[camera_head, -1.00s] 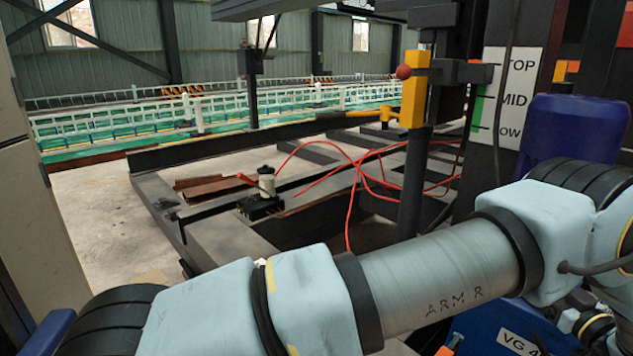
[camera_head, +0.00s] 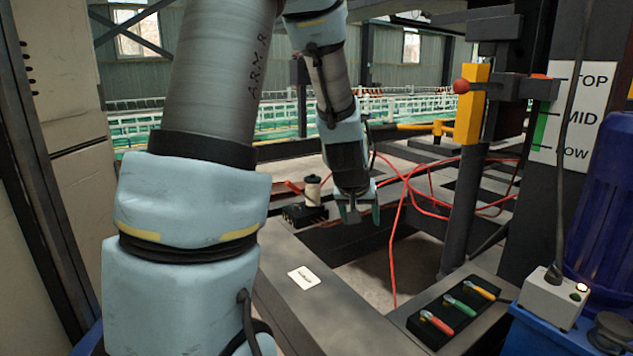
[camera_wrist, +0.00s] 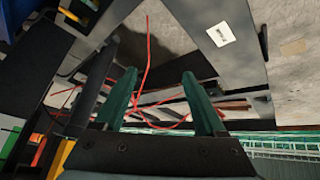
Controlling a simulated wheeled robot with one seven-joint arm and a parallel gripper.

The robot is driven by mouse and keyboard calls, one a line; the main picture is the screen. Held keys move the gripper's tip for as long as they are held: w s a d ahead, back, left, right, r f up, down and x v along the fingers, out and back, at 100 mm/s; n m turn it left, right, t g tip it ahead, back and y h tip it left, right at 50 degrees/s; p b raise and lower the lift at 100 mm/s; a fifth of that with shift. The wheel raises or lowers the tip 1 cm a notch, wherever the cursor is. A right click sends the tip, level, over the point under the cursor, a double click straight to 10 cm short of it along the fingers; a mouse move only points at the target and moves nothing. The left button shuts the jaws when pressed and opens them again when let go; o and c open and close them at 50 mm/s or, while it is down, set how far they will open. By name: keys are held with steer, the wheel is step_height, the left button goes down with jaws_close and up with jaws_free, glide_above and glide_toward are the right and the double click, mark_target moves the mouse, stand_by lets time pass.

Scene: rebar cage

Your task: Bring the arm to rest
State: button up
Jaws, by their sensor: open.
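My arm rises at the left of the head view and bends over to the right. My gripper (camera_head: 358,206) hangs at its end, pointing down over the dark frame opening, just right of a white cylinder on a black block. In the wrist view my gripper (camera_wrist: 160,92) shows two green fingers spread apart. Nothing is between them. Red hoses pass beyond the fingers and do not appear held.
A black block with coloured handles (camera_head: 452,312) lies on the frame at lower right. A control box (camera_head: 553,298) and a blue motor (camera_head: 605,215) stand beside it. A yellow post (camera_head: 471,103) with a red knob rises behind. Red hoses (camera_head: 398,225) loop near my gripper. A white label (camera_head: 303,278) lies on the beam.

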steer(key=s+a+f+n+g+y, duration=0.15)
steer(key=s+a+g, duration=0.25)
steer(key=s+a, duration=1.15)
step_height(320, 180, up, 25)
steer(key=a+y+p, duration=0.1)
steer(key=p, duration=2.4)
steer(key=shift+w+a, duration=0.2)
steer(key=shift+a, duration=0.15)
steer(key=shift+c, duration=0.4)
